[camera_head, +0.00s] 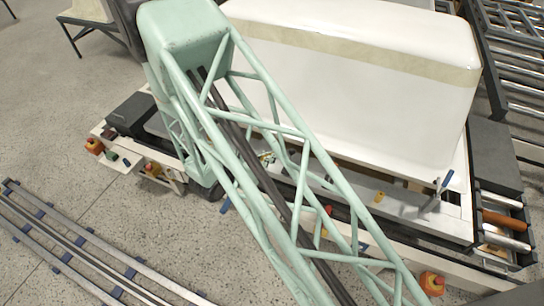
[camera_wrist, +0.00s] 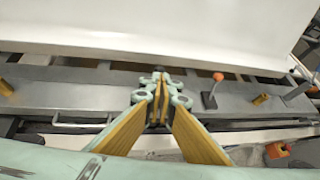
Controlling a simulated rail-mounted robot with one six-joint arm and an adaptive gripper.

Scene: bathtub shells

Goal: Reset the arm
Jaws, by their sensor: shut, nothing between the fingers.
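My gripper (camera_wrist: 160,80) shows in the middle of the wrist view, with its two fingers closed together and nothing between them. It points toward a grey metal ledge (camera_wrist: 80,92) in front of a large white bathtub shell (camera_wrist: 150,28). I cannot tell whether the fingertips touch the ledge. In the head view, my pale green lattice arm crosses the middle, in front of part of the white shell (camera_head: 360,115). I cannot make out the gripper clearly there.
An orange-knobbed lever (camera_wrist: 211,90) stands right of my gripper on the ledge. Metal rails (camera_head: 85,245) lie on the floor at lower left. A roller conveyor (camera_head: 520,75) is at upper right.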

